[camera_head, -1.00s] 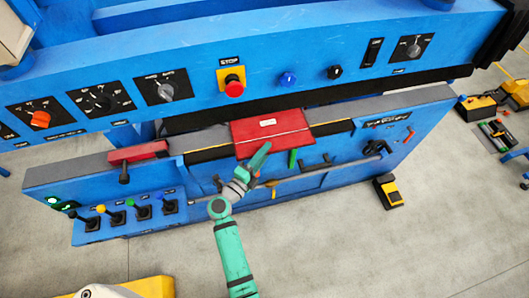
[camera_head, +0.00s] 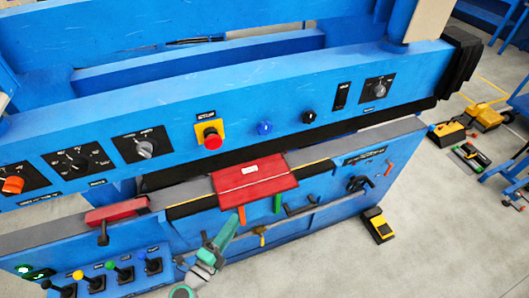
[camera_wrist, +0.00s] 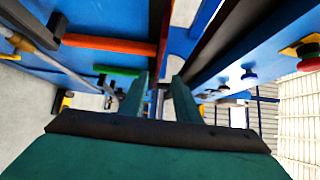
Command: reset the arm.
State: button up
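My arm is green, and only its end shows at the bottom of the head view. My gripper (camera_head: 234,220) points up and right there, in front of the blue machine's lower panel, below the red plate (camera_head: 252,181). In the wrist view the two green fingers of my gripper (camera_wrist: 160,78) stand apart with nothing between them. An orange handle (camera_wrist: 110,43) and a green handle (camera_wrist: 117,70) lie to the left of the fingers in that view. The rest of my arm is out of view.
The blue machine's upper panel carries a red stop button (camera_head: 212,139), a blue button (camera_head: 264,127) and several knobs. Joysticks (camera_head: 153,262) stand at lower left. A yellow-black pedal (camera_head: 377,225) sits on the floor at right. Grey floor (camera_head: 440,240) is free there.

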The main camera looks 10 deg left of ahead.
jog(key=s+d+r+n+t+y, duration=0.1)
jog(key=s+d+r+n+t, duration=0.1)
jog(key=s+d+r+n, duration=0.4)
jog(key=s+d+r+n+t+y, duration=0.15)
jog(key=s+d, duration=0.25)
jog(key=d, duration=0.4)
jog(key=s+d+n+g+y, duration=0.1)
jog(key=s+d+n+g, duration=0.1)
jog(key=s+n, duration=0.4)
jog(key=s+d+n+g+y, duration=0.1)
jog(key=s+d+n+g, duration=0.2)
jog(key=s+n, duration=0.4)
jog(key=shift+s+d, duration=0.4)
jog(key=shift+s, duration=0.6)
jog(key=shift+s+d+f+g, duration=0.15)
jog(key=shift+s+g, duration=0.1)
jog(key=shift+c, duration=1.1)
jog(key=shift+d+n, duration=0.1)
jog(key=shift+n, duration=0.15)
grip_shut()
jog(key=shift+s, duration=0.1)
jog(key=shift+a, duration=0.2)
